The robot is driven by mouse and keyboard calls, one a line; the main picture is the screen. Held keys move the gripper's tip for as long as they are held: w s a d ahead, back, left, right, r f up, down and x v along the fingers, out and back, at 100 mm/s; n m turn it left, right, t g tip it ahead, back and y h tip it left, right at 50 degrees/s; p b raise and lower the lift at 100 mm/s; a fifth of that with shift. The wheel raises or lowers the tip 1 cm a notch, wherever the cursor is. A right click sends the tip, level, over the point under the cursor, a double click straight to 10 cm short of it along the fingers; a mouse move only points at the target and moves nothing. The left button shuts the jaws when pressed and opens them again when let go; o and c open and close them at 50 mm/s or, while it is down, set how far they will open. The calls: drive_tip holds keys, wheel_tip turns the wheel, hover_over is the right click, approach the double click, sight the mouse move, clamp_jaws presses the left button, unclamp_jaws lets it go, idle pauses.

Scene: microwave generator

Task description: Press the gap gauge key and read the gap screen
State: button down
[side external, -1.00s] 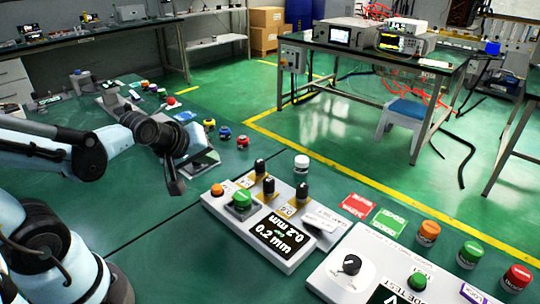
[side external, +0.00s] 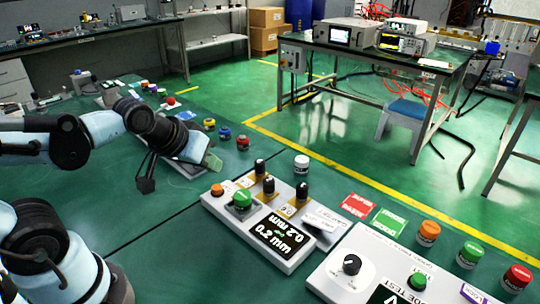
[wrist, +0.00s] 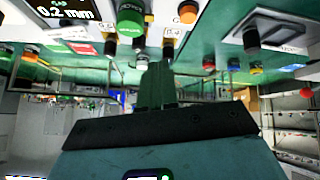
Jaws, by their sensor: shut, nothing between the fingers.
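The white gauge box (side external: 222,222) lies on the green bench right of my gripper in the side view. A green key (side external: 243,199) stands upright behind the screen. In the wrist view the screen (wrist: 62,12) also shows 0.2 mm, upper left, and the green key (wrist: 130,22) shows at the top. My gripper (side external: 146,186) is shut and empty, left of the box and apart from the green key. Its closed fingers show in the wrist view (wrist: 157,75).
A second white panel (side external: 345,272) lies at the lower right. Bare bench lies left of the box.

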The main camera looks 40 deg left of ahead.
drive_tip(key=s+d+m, duration=0.1)
drive_tip(key=m, duration=0.2)
drive_tip(key=shift+s+d+r+m+g+h, duration=0.3)
drive_tip(key=shift+s+d+r+g, duration=0.1)
wheel_tip(320, 180, up, 5)
drive_tip(key=n+g, duration=0.7)
drive_tip(key=n, duration=1.1)
hover_over(217, 186)
drive_tip(key=shift+s+r, duration=0.1)
wheel_tip(217, 186, down, 14)
